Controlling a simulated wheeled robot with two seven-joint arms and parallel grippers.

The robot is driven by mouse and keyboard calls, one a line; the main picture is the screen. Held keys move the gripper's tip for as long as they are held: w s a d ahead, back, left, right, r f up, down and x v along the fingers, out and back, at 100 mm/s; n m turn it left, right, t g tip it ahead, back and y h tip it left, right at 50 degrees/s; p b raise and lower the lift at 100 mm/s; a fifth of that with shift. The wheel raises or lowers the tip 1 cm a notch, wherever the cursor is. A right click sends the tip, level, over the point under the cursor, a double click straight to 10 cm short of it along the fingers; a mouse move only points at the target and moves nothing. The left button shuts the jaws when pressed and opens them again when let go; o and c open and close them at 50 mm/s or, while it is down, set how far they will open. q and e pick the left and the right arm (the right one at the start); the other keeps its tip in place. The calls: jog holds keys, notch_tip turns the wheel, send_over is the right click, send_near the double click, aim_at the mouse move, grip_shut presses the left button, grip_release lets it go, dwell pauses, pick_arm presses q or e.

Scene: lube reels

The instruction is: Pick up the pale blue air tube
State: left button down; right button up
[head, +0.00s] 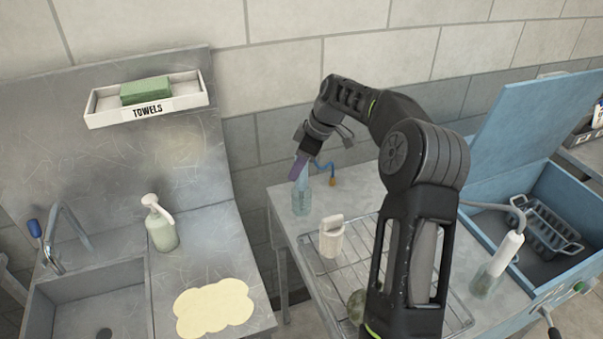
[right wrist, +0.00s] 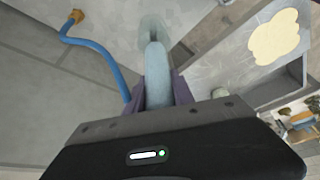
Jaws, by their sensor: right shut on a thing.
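My right gripper (head: 299,166) is above the far left corner of the metal bench, pointing down. Its purple fingers are shut on a long pale blue piece (right wrist: 156,75), which I take to be the pale blue air tube. In the right wrist view the piece runs out between the fingers towards a translucent, bluish bottle-like body (right wrist: 153,32). That body (head: 301,200) shows below the fingers in the head view; I cannot tell whether it touches the bench. My left gripper is not in view.
A darker blue hose (head: 323,166) with a brass end lies just right of the gripper; it also shows in the right wrist view (right wrist: 105,65). An open blue box (head: 545,205) stands right.

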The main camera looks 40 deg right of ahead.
grip_shut()
dwell(0.5)
notch_tip(320, 180, up, 9)
jog(key=shift+r+b, duration=0.1)
jog(key=shift+b, duration=0.7)
jog(key=shift+r, duration=0.4)
